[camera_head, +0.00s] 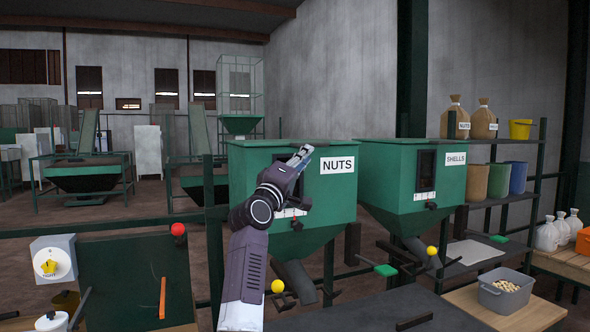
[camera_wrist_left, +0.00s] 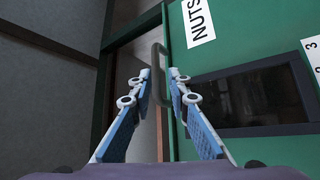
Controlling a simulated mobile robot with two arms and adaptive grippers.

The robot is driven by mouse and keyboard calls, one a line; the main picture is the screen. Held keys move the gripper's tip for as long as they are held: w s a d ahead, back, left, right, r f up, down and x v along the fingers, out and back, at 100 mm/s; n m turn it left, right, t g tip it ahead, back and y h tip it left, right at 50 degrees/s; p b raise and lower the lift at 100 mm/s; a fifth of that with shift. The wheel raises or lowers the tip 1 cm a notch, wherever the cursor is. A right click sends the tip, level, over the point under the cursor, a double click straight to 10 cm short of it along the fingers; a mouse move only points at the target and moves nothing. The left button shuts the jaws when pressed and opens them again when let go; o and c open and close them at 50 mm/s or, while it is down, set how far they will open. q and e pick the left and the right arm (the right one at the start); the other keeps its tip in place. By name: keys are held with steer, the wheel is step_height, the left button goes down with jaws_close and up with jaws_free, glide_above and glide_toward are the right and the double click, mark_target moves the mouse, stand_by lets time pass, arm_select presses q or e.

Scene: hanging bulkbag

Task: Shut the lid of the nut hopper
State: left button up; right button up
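The nut hopper (camera_head: 255,180) is a green bin with a white NUTS label (camera_head: 338,165), a dark window and a sloping lower part. It also shows at the right of the left wrist view (camera_wrist_left: 235,60). My left gripper (camera_head: 304,151) is in front of the hopper's upper front, near its top edge. In the left wrist view my left gripper (camera_wrist_left: 160,73) has its two fingers apart. A thin grey bent handle (camera_wrist_left: 155,46) shows between and beyond the fingertips; I cannot tell whether they touch it. The lid's exact position is unclear. My right gripper is not in view.
A second green hopper labelled SHELLS (camera_head: 400,180) stands to the right. Levers with a red knob (camera_head: 178,230) and yellow knobs (camera_head: 278,286) stand in front. A grey bin of nuts (camera_head: 505,290) sits on the bench at the right. Shelves with sacks and buckets stand behind it.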

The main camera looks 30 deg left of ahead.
arm_select(q)
steer(key=v, duration=0.6)
steer(key=shift+d+f, duration=0.1)
stand_by(0.4)
